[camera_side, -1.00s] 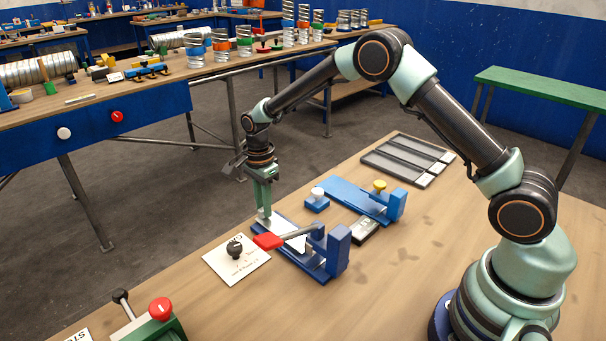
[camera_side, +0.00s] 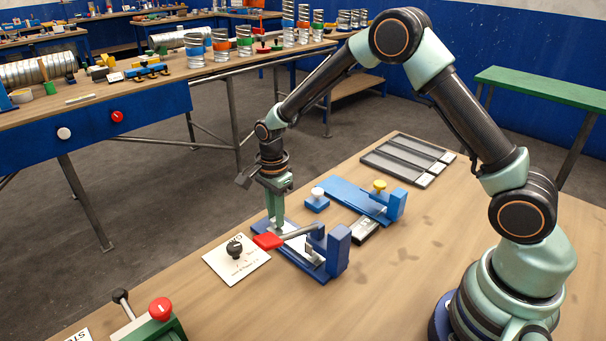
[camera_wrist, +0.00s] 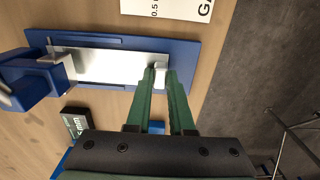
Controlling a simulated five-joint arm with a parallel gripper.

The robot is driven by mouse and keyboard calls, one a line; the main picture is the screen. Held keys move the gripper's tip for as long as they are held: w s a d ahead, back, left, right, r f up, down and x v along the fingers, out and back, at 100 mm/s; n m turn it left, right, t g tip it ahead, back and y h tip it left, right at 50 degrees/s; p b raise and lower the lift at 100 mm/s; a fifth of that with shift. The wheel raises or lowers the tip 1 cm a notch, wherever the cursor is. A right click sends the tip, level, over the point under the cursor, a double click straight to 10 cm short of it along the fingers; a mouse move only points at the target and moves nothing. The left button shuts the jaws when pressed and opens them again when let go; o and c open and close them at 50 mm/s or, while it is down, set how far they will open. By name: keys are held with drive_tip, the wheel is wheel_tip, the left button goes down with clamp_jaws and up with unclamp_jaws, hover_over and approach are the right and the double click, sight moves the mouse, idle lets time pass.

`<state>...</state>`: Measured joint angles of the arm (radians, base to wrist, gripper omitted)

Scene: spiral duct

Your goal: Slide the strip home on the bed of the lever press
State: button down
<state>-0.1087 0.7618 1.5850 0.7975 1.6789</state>
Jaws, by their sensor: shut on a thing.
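The lever press (camera_side: 337,250) is blue, with a flat bed (camera_wrist: 118,84) and a lever with a red handle (camera_side: 267,241). The pale metal strip (camera_wrist: 100,66) lies flat along the bed between low blue side rails, its far end reaching in under the press head (camera_wrist: 35,80). My gripper (camera_side: 276,224) points down over the bed's outer end. In the wrist view, my gripper (camera_wrist: 161,72) is shut on a small pale upright part at the strip's outer end. How far the strip's inner end reaches is hidden under the head.
A white card (camera_side: 232,268) with a black knob lies beside the bed. A second blue fixture (camera_side: 350,196) with a yellow knob and a small white-knobbed block (camera_side: 317,201) stand behind. A grey slotted tray (camera_side: 408,160) is farther back.

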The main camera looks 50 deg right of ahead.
drive_tip(key=shift+s+f, duration=0.1)
drive_tip(key=shift+s, duration=0.2)
idle(0.4)
drive_tip(key=c, duration=0.7)
unclamp_jaws()
drive_tip(key=shift+o, duration=0.2)
drive_tip(key=o, duration=0.5)
drive_tip(key=shift+r, duration=3.45)
drive_tip(key=shift+r, duration=0.1)
